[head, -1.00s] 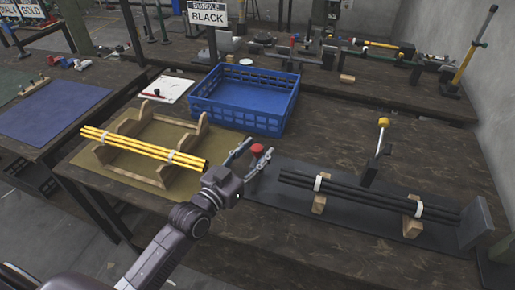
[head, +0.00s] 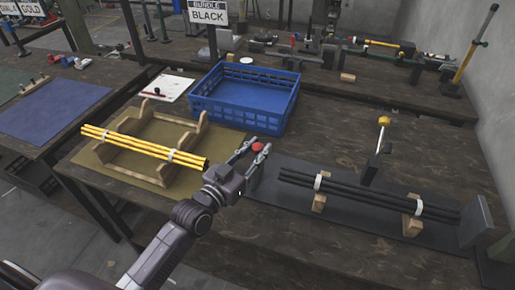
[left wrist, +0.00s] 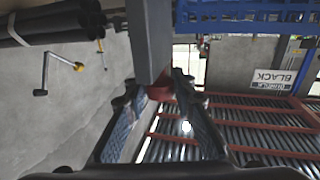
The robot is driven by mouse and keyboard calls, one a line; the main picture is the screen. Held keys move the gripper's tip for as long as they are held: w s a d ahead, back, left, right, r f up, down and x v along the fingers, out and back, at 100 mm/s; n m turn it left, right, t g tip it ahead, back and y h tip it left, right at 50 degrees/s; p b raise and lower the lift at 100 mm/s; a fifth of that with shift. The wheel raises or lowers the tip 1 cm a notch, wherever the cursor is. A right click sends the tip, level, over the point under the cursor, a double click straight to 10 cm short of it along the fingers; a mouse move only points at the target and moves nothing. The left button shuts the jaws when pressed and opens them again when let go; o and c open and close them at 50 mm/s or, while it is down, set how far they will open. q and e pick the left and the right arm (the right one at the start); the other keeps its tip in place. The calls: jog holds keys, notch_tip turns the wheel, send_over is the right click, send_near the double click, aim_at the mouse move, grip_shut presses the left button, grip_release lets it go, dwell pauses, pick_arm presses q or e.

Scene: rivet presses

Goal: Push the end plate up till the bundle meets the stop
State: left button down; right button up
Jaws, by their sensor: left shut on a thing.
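The bundle of black rods (head: 350,195) lies across wooden blocks on a dark mat, with white bands around it. The stop, a grey block (head: 475,222), stands at its right end; I cannot tell whether they touch. A red knob (head: 258,147) stands beyond the bundle's left end, clear of it. In the left wrist view the red knob (left wrist: 160,86) sits by a grey upright plate (left wrist: 150,40), seemingly the end plate. My left gripper (head: 252,153) is shut on the red knob, with fingers on both sides. My right gripper is out of view.
A yellow-knobbed lever (head: 380,145) stands behind the bundle. A yellow rod bundle (head: 145,147) lies in a wooden cradle (head: 190,138) at left. A blue crate (head: 245,95) stands behind my gripper, near the BLACK sign (head: 208,15).

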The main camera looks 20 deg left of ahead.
pick_arm(q)
jog(key=shift+d, duration=0.35)
jog(key=d+p, duration=0.3)
jog(key=d, duration=0.4)
jog(key=shift+s+d, duration=0.15)
jog(key=shift+d, duration=0.5)
jog(key=c, duration=1.6)
grip_release()
